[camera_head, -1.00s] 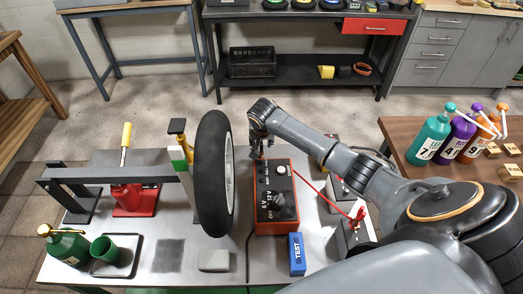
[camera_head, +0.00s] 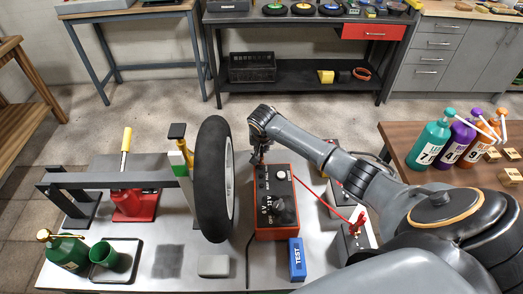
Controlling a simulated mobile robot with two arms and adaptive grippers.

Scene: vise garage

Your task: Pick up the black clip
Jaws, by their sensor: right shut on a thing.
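My right gripper (camera_head: 258,158) is just behind the far end of the red and black charger box (camera_head: 275,236). It points down and is shut on a small dark thing, likely the black clip, mostly hidden by the fingers. A red cable (camera_head: 320,196) runs from the box to a red clip (camera_head: 358,222), which sits on the battery (camera_head: 352,244) at the right edge of the bench. My left gripper is not in view.
A large black wheel (camera_head: 212,180) stands upright just left of the gripper. A blue TEST box (camera_head: 297,260) lies in front of the charger. A red jack (camera_head: 135,205), green cup (camera_head: 105,254) and bottle (camera_head: 66,252) are at left. Numbered bottles (camera_head: 431,143) stand on the right table.

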